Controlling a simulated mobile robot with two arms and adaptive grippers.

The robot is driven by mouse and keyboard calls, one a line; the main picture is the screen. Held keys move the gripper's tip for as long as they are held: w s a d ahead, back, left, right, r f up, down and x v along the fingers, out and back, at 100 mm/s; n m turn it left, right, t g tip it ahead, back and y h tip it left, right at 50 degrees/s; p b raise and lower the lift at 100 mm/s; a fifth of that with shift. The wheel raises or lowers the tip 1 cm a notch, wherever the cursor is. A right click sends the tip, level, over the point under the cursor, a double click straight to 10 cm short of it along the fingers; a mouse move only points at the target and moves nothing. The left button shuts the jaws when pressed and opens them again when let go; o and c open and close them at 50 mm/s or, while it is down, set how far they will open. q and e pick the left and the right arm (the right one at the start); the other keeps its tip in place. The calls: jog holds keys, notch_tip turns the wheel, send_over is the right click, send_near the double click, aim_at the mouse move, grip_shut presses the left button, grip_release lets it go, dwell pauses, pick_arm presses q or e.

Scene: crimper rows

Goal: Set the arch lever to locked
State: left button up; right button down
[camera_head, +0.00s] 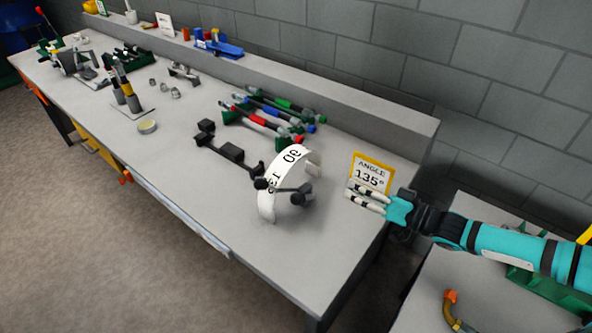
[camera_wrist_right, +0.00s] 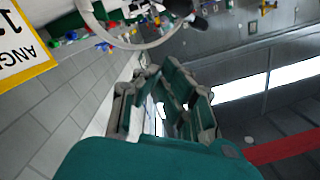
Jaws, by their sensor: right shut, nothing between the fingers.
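A white arch (camera_head: 266,203) with black angle numbers stands on the workbench. A dark lever (camera_head: 284,188) with rounded ends lies across it. A yellow-framed sign reading "ANGLE 135°" (camera_head: 371,172) stands to the right of the arch. My right gripper (camera_head: 350,196) is shut and empty, in front of the sign and to the right of the arch, apart from the lever. In the right wrist view the gripper's fingers (camera_wrist_right: 165,105) show near the middle, with the curved arch (camera_wrist_right: 135,43) beyond them and the sign (camera_wrist_right: 22,45) at the left. My left gripper is not in view.
A dark bar-like fixture (camera_head: 230,152) lies left of the arch. Several crimping tools (camera_head: 265,120) with coloured ends lie behind it. A grey ledge (camera_head: 330,102) runs along the wall. A second table (camera_head: 425,290) stands at the right. The bench front left of the arch is clear.

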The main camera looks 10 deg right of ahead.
aim_at(304, 198)
jog(key=w+a+f+p, duration=0.3)
jog(key=w+a, duration=0.3)
jog(key=a, duration=0.2)
jog(key=shift+w+a+f+m, duration=0.15)
jog(key=shift+w+a+m, duration=0.05)
jog(key=shift+a+m, duration=0.1)
